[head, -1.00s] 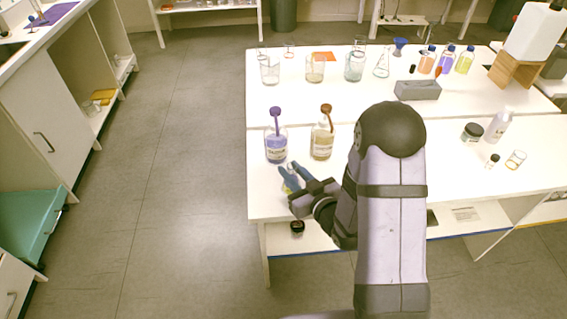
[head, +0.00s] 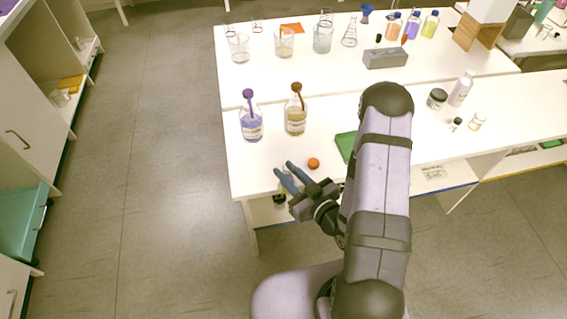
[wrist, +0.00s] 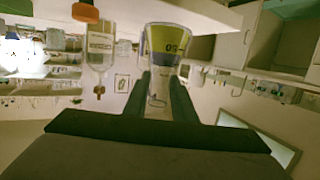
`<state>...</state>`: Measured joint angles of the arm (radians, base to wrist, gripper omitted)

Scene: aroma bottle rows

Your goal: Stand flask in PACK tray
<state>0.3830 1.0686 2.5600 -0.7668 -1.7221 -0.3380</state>
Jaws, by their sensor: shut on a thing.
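My gripper (head: 286,174) is shut on a clear flask (wrist: 165,45), which the wrist view shows between the two fingers (wrist: 160,92). In the head view the fingers are near the table's front edge, and the flask is mostly hidden there or too small to make out. A green tray (head: 344,146) lies on the table to the right of the gripper. My arm covers most of it, and no PACK label can be read. The gripper is apart from the tray.
An orange cap (head: 314,163) lies between gripper and tray. A purple bottle (head: 251,126) and a yellowish bottle (head: 295,118) with stoppers stand behind the gripper. A grey box (head: 385,58) and several beakers stand farther back. A dark jar (head: 437,98) and white bottle (head: 461,90) stand right.

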